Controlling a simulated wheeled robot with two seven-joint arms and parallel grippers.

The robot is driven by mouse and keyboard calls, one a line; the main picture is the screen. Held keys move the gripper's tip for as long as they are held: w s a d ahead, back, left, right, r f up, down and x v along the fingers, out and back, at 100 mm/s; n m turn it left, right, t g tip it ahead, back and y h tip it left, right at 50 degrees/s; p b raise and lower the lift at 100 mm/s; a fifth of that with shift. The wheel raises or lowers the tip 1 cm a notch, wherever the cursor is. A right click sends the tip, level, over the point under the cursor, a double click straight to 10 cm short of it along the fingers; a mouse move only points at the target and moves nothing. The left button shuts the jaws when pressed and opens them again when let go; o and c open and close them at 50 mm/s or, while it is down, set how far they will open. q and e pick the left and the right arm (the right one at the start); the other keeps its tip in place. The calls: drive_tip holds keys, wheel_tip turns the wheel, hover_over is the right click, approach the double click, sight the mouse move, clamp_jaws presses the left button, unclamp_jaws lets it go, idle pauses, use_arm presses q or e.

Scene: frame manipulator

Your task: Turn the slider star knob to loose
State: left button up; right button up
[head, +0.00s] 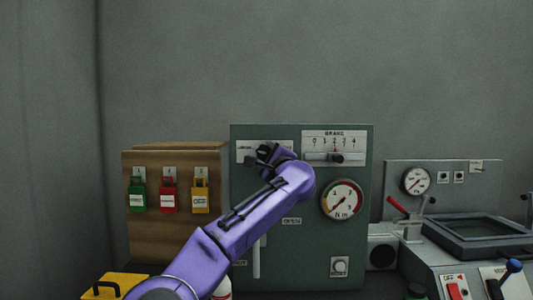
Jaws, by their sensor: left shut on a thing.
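A green panel (300,248) stands in the middle of the head view. A small white label plate (244,146) is at its upper left, and a scale plate (317,135) marked 0 to 4 is at its upper right. A dark slider knob (337,158) sits in the slot under the scale, below a red pointer. My left gripper (265,153) is in front of the small label plate, shut on a dark piece that appears to be the star knob. Gripper and wrist hide most of the knob, so its turn cannot be read. My right gripper is not in view.
A round gauge (342,199) is right of my forearm. A wooden box (150,238) with green, red and yellow lockout tags stands left of the panel. A grey machine (455,262) with a red-handled lever (398,204) stands right. A yellow box (122,281) is at lower left.

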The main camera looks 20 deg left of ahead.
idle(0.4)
use_arm(q)
drive_tip(key=o, duration=1)
drive_tip(key=shift+o, duration=0.2)
drive_tip(key=b+v, duration=0.8)
drive_tip(key=v, duration=0.2)
drive_tip(key=shift+s, duration=0.15)
drive_tip(key=shift+d, duration=0.15)
